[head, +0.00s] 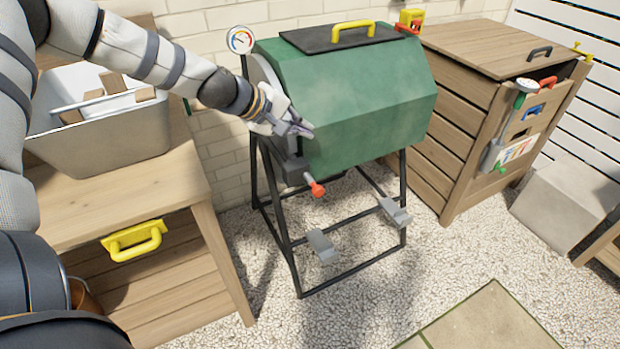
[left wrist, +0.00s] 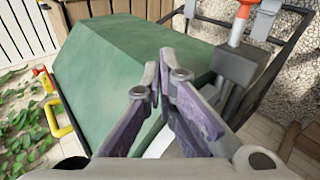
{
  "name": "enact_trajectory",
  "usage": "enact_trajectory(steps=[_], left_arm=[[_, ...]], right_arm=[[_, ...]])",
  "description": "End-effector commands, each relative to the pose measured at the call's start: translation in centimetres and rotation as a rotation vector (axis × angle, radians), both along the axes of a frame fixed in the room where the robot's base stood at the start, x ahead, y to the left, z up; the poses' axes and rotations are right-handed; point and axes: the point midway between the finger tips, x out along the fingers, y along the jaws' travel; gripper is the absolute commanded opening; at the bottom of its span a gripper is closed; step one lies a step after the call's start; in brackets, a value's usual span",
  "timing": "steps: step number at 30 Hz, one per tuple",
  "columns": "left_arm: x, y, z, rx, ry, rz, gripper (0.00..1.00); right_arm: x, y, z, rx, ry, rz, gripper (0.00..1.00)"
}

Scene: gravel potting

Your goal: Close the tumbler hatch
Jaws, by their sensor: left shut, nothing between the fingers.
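The green tumbler (head: 370,95) sits on a black metal stand in the head view. Its dark hatch (head: 330,35) with a yellow handle (head: 340,30) lies flat on top; whether it is latched I cannot tell. My left gripper (head: 303,129) is shut and empty at the drum's left end, near its front edge. In the left wrist view the left gripper's fingers (left wrist: 158,72) are in front of the green drum (left wrist: 125,60), and I cannot tell if they touch it. A crank with a red grip (head: 317,189) hangs below the gripper. The right gripper is not in view.
A wooden bench (head: 150,200) with a grey tub (head: 105,135) and a yellow drawer handle (head: 133,240) stands on the left. A wooden bin (head: 460,110) with tools on its side stands on the right. A grey block (head: 565,195) is beyond it. The gravel in front is open.

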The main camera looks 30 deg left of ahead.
Motion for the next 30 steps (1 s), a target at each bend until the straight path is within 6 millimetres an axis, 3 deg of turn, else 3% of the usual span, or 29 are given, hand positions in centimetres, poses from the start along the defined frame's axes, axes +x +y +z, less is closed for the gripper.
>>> enact_trajectory(steps=[6,12,23,26,29,30], left_arm=[[-2.5,-2.9,-4.3,0.087,0.084,-0.08,0.0],[-4.6,-4.6,-7.1,0.145,0.14,-0.139,0.0],[-6.0,-5.5,-8.6,0.177,0.17,-0.174,0.0],[-10.1,-7.8,-12.4,0.257,0.254,-0.274,0.0],[-18.1,-10.5,-17.5,0.384,0.38,-0.456,0.0],[-21.7,-11.2,-19.1,0.434,0.43,-0.537,0.0]], right_arm=[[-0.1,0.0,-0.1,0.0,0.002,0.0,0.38],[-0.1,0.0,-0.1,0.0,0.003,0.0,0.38],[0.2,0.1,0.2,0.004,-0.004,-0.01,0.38],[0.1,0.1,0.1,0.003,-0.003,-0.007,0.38],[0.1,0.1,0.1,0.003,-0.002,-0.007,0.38],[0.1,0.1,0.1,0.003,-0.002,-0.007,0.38]])
